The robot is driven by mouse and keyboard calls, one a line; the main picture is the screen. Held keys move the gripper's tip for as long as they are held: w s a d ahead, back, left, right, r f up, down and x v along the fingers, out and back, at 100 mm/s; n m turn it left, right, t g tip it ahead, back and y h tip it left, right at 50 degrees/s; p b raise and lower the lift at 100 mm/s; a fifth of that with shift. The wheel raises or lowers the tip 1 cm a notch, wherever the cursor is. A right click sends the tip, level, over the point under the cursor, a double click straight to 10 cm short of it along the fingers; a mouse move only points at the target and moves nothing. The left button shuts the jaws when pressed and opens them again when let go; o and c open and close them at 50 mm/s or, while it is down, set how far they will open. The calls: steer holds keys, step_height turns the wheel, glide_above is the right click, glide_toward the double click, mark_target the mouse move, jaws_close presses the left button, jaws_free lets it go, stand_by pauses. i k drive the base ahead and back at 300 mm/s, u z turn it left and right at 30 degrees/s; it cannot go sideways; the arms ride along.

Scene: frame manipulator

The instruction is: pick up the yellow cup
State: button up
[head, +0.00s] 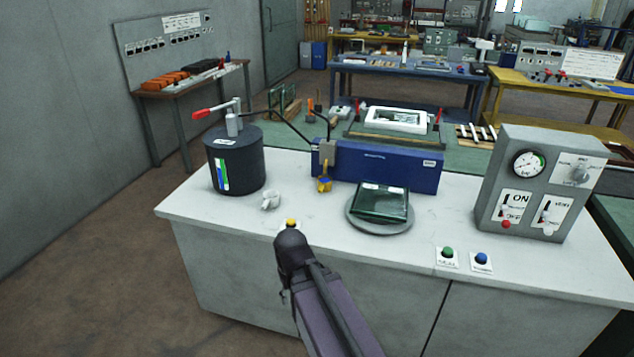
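A small yellow cup (324,185) stands on the white counter (205,208), against the front of the blue machine (385,168) and below its grey block. Something blue shows at the cup. My arm reaches up from the bottom of the head view. Its dark end, with my gripper (290,243), is over the counter's front edge, nearer to me than the cup and apart from it in the picture. The fingers are not clearly visible, so their opening cannot be told.
A black cylinder (236,165) with a red-handled lever stands left. A small white object (270,200) lies left of the cup. A round grey plate with dark glass (380,203) is right. A grey control box (545,185) stands far right; green (447,252) and blue (482,258) buttons line the front.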

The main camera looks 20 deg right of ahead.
mark_target(324, 184)
steer(key=z, duration=0.15)
steer(key=i, duration=1.15)
steer(key=z, duration=0.5)
